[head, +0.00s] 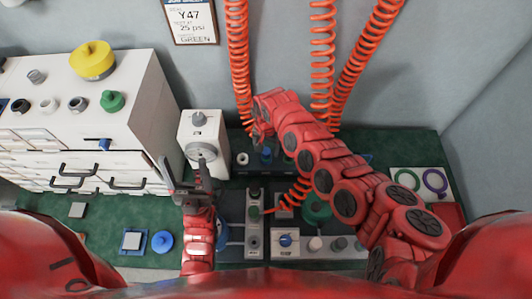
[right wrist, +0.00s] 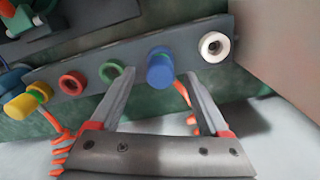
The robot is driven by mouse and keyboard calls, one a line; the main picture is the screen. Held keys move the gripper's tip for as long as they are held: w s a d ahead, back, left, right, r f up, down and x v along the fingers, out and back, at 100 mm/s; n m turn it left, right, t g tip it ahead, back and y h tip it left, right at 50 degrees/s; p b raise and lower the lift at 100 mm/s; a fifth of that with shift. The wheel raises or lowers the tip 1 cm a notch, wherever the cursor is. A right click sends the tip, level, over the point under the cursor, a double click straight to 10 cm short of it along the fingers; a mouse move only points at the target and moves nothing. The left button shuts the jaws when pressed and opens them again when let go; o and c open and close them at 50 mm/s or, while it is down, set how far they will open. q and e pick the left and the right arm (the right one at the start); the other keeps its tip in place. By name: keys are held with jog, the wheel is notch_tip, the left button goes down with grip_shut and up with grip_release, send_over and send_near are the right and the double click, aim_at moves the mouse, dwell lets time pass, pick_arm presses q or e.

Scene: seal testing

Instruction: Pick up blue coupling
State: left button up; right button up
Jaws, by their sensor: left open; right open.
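The blue coupling (right wrist: 160,68) is a short blue cylinder on a dark grey bar in the right wrist view. A blue spot that looks like it shows in the head view (head: 266,155), just below my right arm's end. My right gripper (right wrist: 161,76) is open. Its two fingers point at the bar, one on each side of the coupling in the picture; I cannot tell whether they touch it. In the head view the right fingers are hard to make out. My left gripper (head: 184,170) is open and empty in front of the white box.
On the bar are a white ring (right wrist: 214,46), a green ring (right wrist: 111,71), a red ring (right wrist: 72,83) and a yellow fitting (right wrist: 28,101). Orange coiled hoses (head: 322,50) hang behind. A white box with a dial (head: 205,130) and a white drawer cabinet (head: 140,120) stand left.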

jog(key=shift+f, duration=0.95)
grip_shut()
